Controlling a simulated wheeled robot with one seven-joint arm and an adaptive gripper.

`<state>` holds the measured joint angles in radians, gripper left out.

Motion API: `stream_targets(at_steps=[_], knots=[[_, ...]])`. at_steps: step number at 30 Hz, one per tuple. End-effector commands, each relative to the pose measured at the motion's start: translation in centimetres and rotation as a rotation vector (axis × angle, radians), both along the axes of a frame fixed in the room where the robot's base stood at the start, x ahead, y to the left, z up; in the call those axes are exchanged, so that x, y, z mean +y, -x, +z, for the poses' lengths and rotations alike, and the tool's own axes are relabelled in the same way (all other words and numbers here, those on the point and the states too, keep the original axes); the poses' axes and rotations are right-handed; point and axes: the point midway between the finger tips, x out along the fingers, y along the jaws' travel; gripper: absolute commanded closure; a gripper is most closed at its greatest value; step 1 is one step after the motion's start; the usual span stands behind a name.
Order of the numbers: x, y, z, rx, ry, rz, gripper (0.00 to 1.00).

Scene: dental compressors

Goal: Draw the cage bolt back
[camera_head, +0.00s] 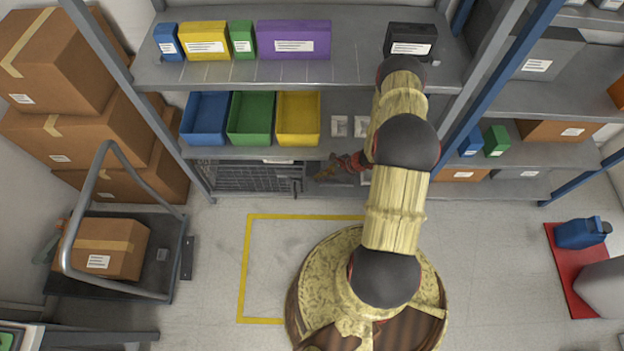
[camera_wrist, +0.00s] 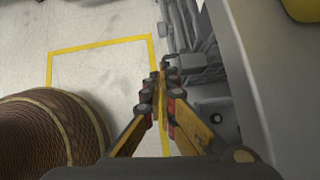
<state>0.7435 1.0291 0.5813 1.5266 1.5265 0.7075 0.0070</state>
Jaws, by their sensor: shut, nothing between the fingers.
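The mesh cage (camera_head: 240,177) sits under the lowest shelf, its dark wire front facing the floor area. Its bolt (camera_head: 294,186) is a small grey fitting at the right end of that front. In the wrist view a grey bolt part (camera_wrist: 170,59) shows just beyond my fingertips, beside the cage hardware (camera_wrist: 196,66). My gripper (camera_head: 318,176) is just right of the bolt. In the wrist view my gripper (camera_wrist: 161,76) has its fingertips together with nothing between them. I cannot tell whether the tips touch the bolt. The bolt's far end is hidden.
A shelf post and panel (camera_wrist: 245,70) rise close on the right in the wrist view. Blue, green and yellow bins (camera_head: 250,118) stand on the shelf above the cage. A loaded trolley (camera_head: 125,285) stands left. Floor inside the yellow line (camera_head: 242,270) is partly clear.

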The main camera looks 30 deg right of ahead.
Motion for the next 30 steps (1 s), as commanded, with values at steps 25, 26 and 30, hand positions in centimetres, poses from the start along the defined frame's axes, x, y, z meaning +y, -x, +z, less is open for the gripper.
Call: stream_targets(at_steps=[25,26,30], knots=[[-0.9,0.8,1.4,-0.001,-0.002,0.001,1.0],[-0.8,0.8,1.5,-0.003,-0.004,0.006,1.0],[0.8,2.3,1.7,-0.004,-0.026,0.078,1.0]])
